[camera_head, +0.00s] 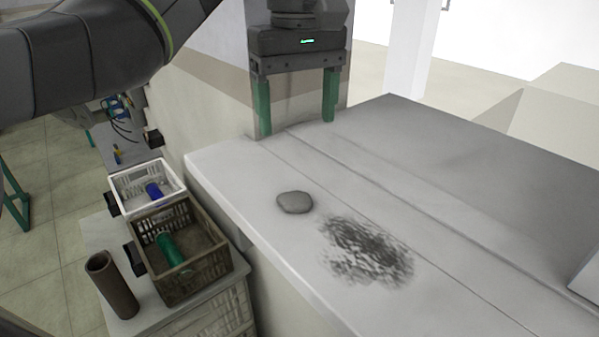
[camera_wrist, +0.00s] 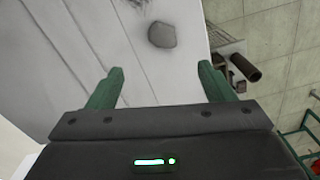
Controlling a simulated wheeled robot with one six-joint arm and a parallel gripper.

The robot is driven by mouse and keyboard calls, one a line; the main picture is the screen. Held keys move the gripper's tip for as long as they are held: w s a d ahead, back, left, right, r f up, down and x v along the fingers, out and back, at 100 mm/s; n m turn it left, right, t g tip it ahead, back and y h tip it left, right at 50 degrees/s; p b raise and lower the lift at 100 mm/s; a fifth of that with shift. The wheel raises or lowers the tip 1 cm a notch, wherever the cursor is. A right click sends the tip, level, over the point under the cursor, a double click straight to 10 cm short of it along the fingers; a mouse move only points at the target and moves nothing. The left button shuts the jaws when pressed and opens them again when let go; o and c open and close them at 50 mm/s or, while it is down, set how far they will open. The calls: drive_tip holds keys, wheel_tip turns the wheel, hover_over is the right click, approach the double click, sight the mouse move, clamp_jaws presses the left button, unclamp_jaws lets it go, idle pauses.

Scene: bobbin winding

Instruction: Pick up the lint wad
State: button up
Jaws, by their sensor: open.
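The lint wad (camera_head: 295,202) is a small grey, flattened round lump lying on the pale worktop (camera_head: 230,177), left of a dark smudged patch. In the wrist view the lint wad (camera_wrist: 162,34) lies beyond the fingertips, near the top. My gripper (camera_head: 297,122) has two green fingers pointing down, set wide apart with nothing between them. It is above the far part of the worktop, behind the wad in the head view and apart from it. In the wrist view my gripper (camera_wrist: 160,75) is also open and empty.
A dark smudge (camera_head: 368,252) marks the worktop. Left and lower stand a white crate (camera_head: 125,182) with a blue bobbin (camera_head: 154,191), a brown crate (camera_head: 195,285) with a green bobbin (camera_head: 169,249), and a brown tube (camera_head: 112,285). The worktop around the wad is clear.

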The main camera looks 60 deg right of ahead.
hover_over(295, 196)
drive_tip(key=f, duration=0.8)
drive_tip(key=shift+s+f, duration=0.2)
drive_tip(key=shift+s, duration=0.1)
drive_tip(key=shift+w+f+p, duration=0.15)
drive_tip(key=shift+f+p, duration=0.05)
drive_tip(key=shift+f, duration=1.1)
drive_tip(key=shift+w+f+p, duration=0.1)
drive_tip(key=shift+f+p, duration=0.1)
drive_tip(key=shift+f, duration=1.1)
drive_tip(key=shift+c, duration=0.4)
drive_tip(key=c, duration=0.9)
